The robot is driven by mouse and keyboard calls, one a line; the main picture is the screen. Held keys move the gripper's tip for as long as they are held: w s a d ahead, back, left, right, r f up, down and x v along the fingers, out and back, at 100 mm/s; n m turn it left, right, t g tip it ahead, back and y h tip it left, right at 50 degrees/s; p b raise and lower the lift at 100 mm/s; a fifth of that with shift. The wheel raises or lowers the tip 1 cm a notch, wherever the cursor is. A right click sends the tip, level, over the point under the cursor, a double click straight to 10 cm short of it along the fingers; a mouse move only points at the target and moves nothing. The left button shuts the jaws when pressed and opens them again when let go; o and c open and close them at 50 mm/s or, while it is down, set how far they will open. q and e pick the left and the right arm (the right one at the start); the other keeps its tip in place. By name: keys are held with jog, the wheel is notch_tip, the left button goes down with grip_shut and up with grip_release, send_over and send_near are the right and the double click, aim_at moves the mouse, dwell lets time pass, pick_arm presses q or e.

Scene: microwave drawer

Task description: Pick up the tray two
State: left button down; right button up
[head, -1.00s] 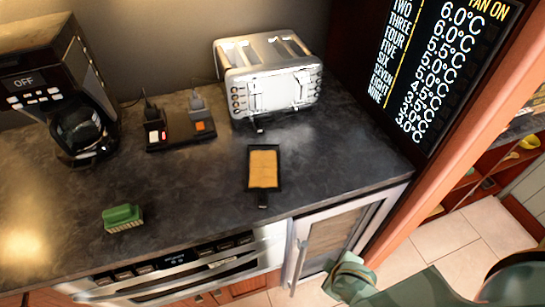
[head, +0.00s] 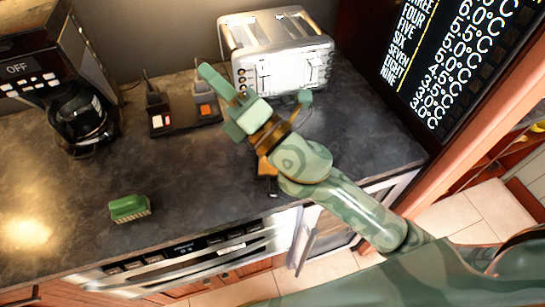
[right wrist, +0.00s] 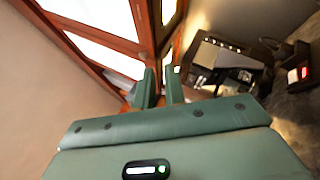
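A small black tray (head: 268,185) with a tan filling lies on the dark counter in front of the toaster. My right arm hides most of it in the head view; only its near end and a little tan show. No number can be read on it. My right gripper (head: 218,98) is above the counter, over and to the left of the tray, with its fingers pointing to the upper left. In the right wrist view its fingers (right wrist: 161,78) are apart with nothing between them. My left gripper is not in view.
A silver toaster (head: 275,50) stands behind the tray. A black dock (head: 185,120) with two plugs is at its left, and a coffee maker (head: 75,90) is farther left. A green brush (head: 129,208) lies near the front edge. A temperature board (head: 450,60) stands at right.

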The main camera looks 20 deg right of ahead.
jog(key=s+a+r+n+g+y, duration=0.45)
jog(key=a+n+g+y, duration=0.3)
jog(key=n, duration=0.55)
jog(key=s+a+f+n+g+y, duration=0.15)
jog(key=s+a+n+g, duration=0.3)
jog(key=n+g, duration=0.55)
jog(key=n+g+h, duration=0.1)
jog(key=n+h, duration=1.5)
jog(key=h, duration=0.6)
send_over(263, 170)
jog(key=s+d, duration=0.2)
jog(key=s, duration=0.3)
notch_tip(263, 170, down, 16)
jog(key=f, duration=1)
jog(key=shift+d+b, duration=0.25)
jog(key=shift+b, duration=0.1)
jog(key=f, duration=0.6)
jog(key=shift+s+a+f, duration=0.1)
jog(key=shift+s, duration=0.1)
grip_shut()
